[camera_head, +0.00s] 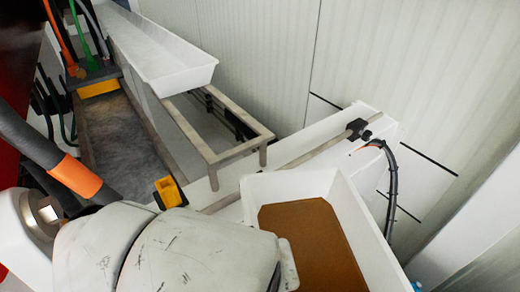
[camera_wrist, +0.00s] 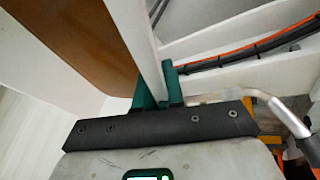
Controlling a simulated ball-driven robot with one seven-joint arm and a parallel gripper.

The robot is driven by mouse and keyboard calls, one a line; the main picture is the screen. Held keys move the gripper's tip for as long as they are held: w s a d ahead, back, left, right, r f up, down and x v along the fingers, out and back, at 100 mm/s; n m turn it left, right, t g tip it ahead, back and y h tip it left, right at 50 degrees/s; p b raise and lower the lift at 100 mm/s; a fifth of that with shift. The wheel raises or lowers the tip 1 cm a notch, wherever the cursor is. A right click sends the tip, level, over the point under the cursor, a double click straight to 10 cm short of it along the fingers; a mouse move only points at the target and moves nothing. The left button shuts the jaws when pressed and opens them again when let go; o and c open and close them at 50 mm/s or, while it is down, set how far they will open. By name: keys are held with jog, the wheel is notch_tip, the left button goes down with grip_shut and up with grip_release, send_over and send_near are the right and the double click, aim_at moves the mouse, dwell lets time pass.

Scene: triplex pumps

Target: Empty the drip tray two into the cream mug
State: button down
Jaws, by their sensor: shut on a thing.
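A white rectangular drip tray (camera_head: 362,215) with flat brown liquid (camera_head: 312,240) in it is at the lower right of the head view. No number shows on it. The tray wall (camera_wrist: 138,40) and the brown liquid (camera_wrist: 80,35) also show in the wrist view. My gripper (camera_wrist: 158,85) has its two green fingers on either side of the tray's white wall, shut on it. In the head view my arm hides the fingers and the tray's near left part. The tray looks about level. No cream mug is visible in either view.
A second white tray (camera_head: 160,55), with no liquid visible, is at the upper left. An empty metal frame (camera_head: 225,125) stands in front of it. A yellow block (camera_head: 170,192) and black cables (camera_head: 392,190) are near the held tray. A pale panelled wall (camera_head: 420,70) closes the right.

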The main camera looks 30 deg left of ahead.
jog(key=w+d+f+m+h, duration=0.1)
jog(key=w+d+f+m, duration=0.3)
jog(key=d+f, duration=0.8)
jog(key=w+d+f+m+h, duration=0.2)
jog(key=w+d+f+m, duration=0.2)
jog(key=w+d+f, duration=0.4)
jog(key=shift+w+d+f, duration=0.4)
jog(key=shift+d+f, duration=1.85)
jog(key=shift+d, duration=2.2)
jog(key=shift+s+f+g+h, duration=0.3)
jog(key=shift+s+f, duration=0.15)
jog(key=shift+s, duration=0.15)
